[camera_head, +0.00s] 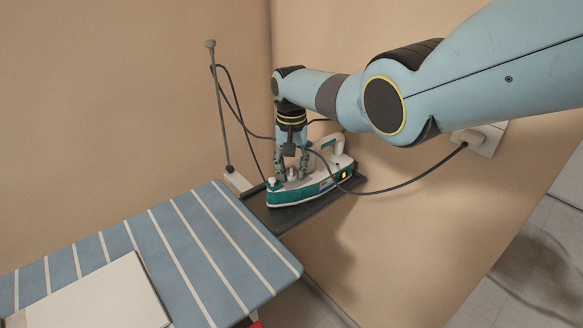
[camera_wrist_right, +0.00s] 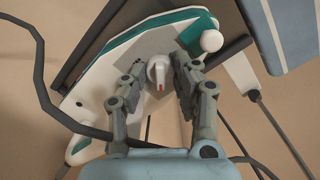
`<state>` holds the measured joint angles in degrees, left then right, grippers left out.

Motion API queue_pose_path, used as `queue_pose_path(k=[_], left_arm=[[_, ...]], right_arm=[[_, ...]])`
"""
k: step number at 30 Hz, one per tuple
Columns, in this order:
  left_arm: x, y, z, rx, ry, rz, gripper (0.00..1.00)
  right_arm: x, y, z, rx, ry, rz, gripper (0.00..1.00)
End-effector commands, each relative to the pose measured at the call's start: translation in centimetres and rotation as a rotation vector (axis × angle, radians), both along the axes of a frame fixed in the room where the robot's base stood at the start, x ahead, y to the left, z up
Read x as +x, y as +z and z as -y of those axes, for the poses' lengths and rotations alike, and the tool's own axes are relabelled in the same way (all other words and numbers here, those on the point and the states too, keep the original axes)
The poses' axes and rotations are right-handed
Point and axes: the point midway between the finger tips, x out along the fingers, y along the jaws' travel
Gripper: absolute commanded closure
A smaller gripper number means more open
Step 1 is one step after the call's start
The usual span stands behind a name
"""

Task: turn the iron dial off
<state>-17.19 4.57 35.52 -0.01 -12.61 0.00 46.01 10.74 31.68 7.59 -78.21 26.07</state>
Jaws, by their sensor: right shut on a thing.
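The iron (camera_head: 312,190), white and teal, sits on a dark rest plate (camera_head: 286,219) at the end of the ironing board. A small yellow-orange light (camera_head: 343,176) glows on its side. The iron dial (camera_wrist_right: 158,72) is a grey-white knob with a red mark on top of the iron; in the right wrist view its red mark points toward the bottom of the picture. My right gripper (camera_head: 292,173) points down over the iron. In the right wrist view its fingers (camera_wrist_right: 157,85) are on either side of the dial, shut on it. My left gripper is out of view.
A striped blue ironing board (camera_head: 170,245) lies at left, with a pale flat thing (camera_head: 95,300) on it. A thin upright rod (camera_head: 219,110) stands at its far corner. A dark cord (camera_head: 405,183) runs to a wall socket (camera_head: 478,139) on the right.

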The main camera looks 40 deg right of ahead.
Motion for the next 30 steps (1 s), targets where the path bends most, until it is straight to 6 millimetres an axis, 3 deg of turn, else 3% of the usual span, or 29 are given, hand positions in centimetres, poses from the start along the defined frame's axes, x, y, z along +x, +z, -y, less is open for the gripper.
queue_pose_path(k=[15,16,21,30], left_arm=[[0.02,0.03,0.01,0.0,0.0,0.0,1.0],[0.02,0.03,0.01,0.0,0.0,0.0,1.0],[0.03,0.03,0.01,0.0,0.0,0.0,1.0],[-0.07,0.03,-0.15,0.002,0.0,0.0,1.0]], right_arm=[[0.13,0.12,-0.01,0.0,0.02,0.004,1.0],[0.13,0.12,-0.02,0.0,0.019,0.004,0.68],[0.08,0.08,-0.01,0.0,0.019,0.001,0.47],[0.03,0.02,-0.02,0.001,0.019,0.001,0.47]])
